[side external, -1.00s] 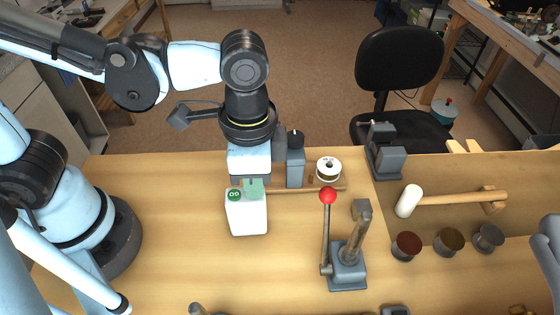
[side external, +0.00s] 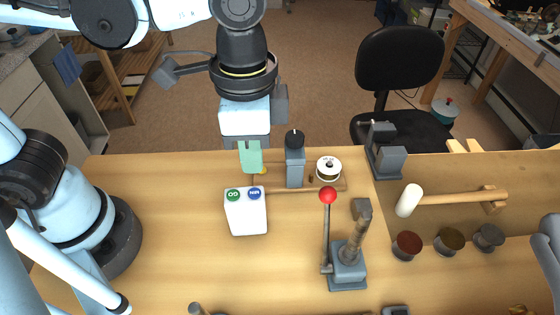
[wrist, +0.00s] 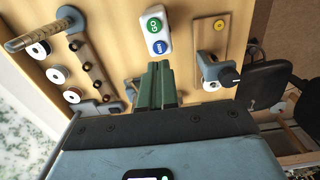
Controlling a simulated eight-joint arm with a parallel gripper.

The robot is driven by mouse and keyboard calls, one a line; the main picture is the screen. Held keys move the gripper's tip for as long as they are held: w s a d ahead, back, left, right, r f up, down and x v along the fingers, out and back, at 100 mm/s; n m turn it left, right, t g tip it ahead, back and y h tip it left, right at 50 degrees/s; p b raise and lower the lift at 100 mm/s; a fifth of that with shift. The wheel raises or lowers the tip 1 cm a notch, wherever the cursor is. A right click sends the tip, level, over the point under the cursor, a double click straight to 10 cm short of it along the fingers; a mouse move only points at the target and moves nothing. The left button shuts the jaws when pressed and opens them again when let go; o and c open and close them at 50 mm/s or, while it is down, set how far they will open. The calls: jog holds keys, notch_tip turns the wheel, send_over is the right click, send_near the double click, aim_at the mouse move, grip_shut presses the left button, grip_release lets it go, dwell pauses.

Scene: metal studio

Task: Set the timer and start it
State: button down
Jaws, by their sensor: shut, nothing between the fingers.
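The timer (side external: 248,216) is a white box standing on the wooden bench. On its top are a green button (side external: 233,195) marked GO and a blue button (side external: 254,194) marked MIN. The timer also shows in the wrist view (wrist: 156,32), with the blue button nearer to my fingers than the green one. My gripper (side external: 251,170) is shut and empty, its green fingers pointing down above and behind the timer, apart from it. The shut fingers also show in the wrist view (wrist: 158,64). The timer's front face has no readable display in these views.
A grey post with a black knob (side external: 295,160) and a white spool (side external: 328,168) stand right of my gripper. A red-knobbed lever (side external: 328,196) rises at the front right. The bench left of the timer is clear.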

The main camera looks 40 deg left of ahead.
jog(key=shift+r, duration=0.95)
notch_tip(320, 180, up, 7)
send_over(254, 193)
jog(key=shift+d+f, duration=0.1)
jog(key=shift+f, duration=0.05)
notch_tip(254, 193, down, 14)
jog(key=shift+f, duration=0.1)
dwell(1.0)
